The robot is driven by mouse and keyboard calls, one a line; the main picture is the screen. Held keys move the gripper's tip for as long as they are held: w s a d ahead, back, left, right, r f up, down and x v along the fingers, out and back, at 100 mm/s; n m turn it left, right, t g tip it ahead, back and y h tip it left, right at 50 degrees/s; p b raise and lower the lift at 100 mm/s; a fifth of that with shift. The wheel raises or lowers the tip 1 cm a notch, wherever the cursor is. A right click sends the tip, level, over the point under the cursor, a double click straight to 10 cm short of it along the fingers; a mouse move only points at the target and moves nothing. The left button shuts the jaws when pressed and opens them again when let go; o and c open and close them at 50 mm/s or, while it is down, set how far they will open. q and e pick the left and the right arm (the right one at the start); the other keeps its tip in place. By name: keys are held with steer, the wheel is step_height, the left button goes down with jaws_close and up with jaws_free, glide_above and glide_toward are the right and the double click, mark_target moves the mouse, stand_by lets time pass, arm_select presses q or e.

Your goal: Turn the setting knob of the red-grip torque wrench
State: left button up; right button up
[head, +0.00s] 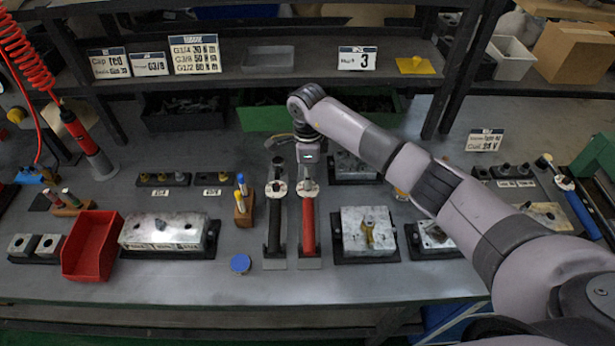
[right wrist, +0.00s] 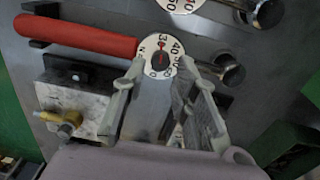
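The red-grip torque wrench (head: 309,228) lies on the bench, its red grip toward the front edge. Its white numbered dial shows just below my right gripper (head: 308,172). In the right wrist view the red grip (right wrist: 85,38) runs to the upper left from the dial with the dark setting knob (right wrist: 160,58) at its centre. My right gripper (right wrist: 164,68) is open there, one finger on each side of the dial's near part; I cannot tell whether they touch it. A black-grip wrench (head: 275,225) lies parallel, just left. My left gripper is not in view.
A blue round cap (head: 240,263) and a small wooden block with tools (head: 243,208) stand left of the wrenches. A metal valve block (head: 368,232) with a brass fitting is close on the right. A red bin (head: 90,245) is far left. The front strip of bench is mostly clear.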

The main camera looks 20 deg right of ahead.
step_height(320, 180, down, 2)
steer(key=shift+f, duration=0.4)
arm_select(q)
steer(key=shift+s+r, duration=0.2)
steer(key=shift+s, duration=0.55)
arm_select(e)
jaws_close()
